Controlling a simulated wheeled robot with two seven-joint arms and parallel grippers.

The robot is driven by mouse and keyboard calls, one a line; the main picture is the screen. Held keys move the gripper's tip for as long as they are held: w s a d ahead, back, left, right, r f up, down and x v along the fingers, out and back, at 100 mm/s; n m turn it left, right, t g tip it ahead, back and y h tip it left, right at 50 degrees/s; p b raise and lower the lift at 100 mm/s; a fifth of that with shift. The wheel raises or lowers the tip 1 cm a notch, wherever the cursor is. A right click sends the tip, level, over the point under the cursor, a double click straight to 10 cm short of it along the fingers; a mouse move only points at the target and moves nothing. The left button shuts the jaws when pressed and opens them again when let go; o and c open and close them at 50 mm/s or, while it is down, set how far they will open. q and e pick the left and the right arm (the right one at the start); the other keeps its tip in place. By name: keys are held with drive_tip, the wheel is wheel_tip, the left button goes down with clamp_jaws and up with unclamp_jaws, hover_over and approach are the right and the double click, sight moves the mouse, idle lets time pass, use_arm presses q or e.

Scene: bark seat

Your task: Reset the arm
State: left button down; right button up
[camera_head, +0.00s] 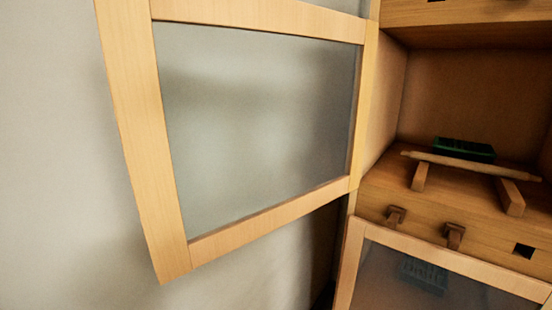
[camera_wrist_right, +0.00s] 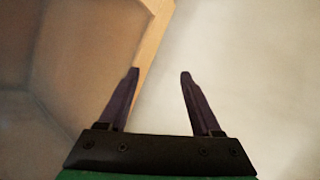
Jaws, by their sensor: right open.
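My right gripper (camera_wrist_right: 158,75) shows in the right wrist view with its two dark fingers spread apart. Nothing is between the fingers. A pale wooden edge (camera_wrist_right: 152,50) runs behind the left finger, with a brownish surface to its left and a pale surface to its right. Neither arm shows in the head view, and my left gripper is not in any view.
A wooden cabinet door with a frosted panel (camera_head: 255,110) stands open at the left of the cabinet. A dark green object (camera_head: 464,149) and a wooden rod (camera_head: 470,163) sit on the shelf. A lower glazed door (camera_head: 450,262) is below. The pale wall (camera_head: 60,170) is bare.

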drive_tip(key=s+d+f+m+g+h, duration=0.3)
drive_tip(key=s+f, duration=0.7)
drive_tip(key=f, duration=0.4)
drive_tip(key=s+f+g, duration=0.3)
drive_tip(key=s+f, duration=0.2)
drive_tip(key=s, duration=0.6)
drive_tip(key=s+a+f+m+g+h, duration=0.1)
drive_tip(key=s+f+g, duration=0.2)
drive_tip(key=s, duration=0.9)
drive_tip(key=s+a+f+m+g, duration=0.1)
drive_tip(key=s+f+g, duration=0.2)
drive_tip(key=s+f, duration=0.5)
drive_tip(key=s, duration=0.3)
drive_tip(key=shift+s, duration=0.3)
